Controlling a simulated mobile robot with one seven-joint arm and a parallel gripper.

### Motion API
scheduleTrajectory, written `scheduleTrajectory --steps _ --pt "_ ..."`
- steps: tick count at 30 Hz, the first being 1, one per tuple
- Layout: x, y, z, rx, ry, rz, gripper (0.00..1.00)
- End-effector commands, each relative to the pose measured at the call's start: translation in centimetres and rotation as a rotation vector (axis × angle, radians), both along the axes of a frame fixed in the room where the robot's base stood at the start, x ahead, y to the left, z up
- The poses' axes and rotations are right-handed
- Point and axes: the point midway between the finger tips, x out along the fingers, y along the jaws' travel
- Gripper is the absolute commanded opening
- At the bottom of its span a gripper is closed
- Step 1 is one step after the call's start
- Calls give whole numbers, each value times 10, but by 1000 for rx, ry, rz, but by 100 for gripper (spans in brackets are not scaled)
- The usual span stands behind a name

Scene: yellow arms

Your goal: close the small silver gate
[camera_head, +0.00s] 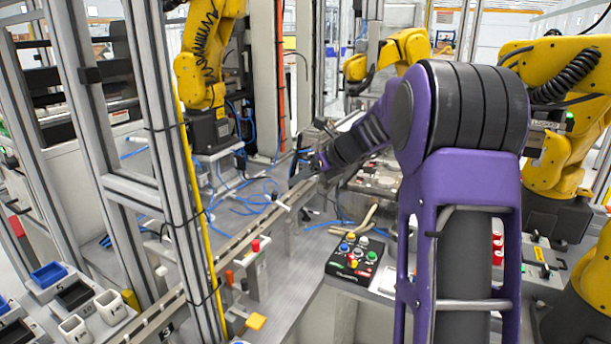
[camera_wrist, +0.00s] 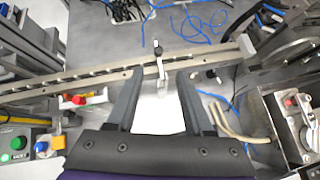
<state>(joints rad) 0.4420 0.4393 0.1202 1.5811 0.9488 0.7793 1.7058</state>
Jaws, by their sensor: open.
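A small silver gate (camera_wrist: 160,68), a slim metal piece with a dark top end, stands at the long metal rail in the wrist view. It lies across the rail's line, between and just beyond my fingertips. A small pale-tipped piece at the rail in the head view (camera_head: 281,204) looks like the same gate, but it is too small to be sure. My gripper (camera_wrist: 160,74) is open and empty, with one dark finger on each side of the gate. No clear contact shows. In the head view my gripper (camera_head: 306,166) is partly hidden by my own wrist.
The metal rail (camera_wrist: 93,78) crosses the wrist view. A button box (camera_head: 355,260) stands right of the rail. Blue hoses (camera_wrist: 195,28) lie beyond it. A yellow robot arm (camera_head: 203,60) stands behind at left, with others at right. A frame post (camera_head: 170,150) rises at left.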

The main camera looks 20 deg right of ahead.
Motion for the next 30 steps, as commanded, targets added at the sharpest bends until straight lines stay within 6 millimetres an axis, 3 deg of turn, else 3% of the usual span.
scheduleTrajectory --steps 11,12,17,21,30 --pt "-6 -4 5 0 1 1 52" --pt "-6 -4 5 -1 1 0 50" --pt "-6 -4 5 -33 -26 40 21" --pt "-5 -6 5 -157 -124 187 0" --pt "-4 -11 9 -565 -467 650 0"
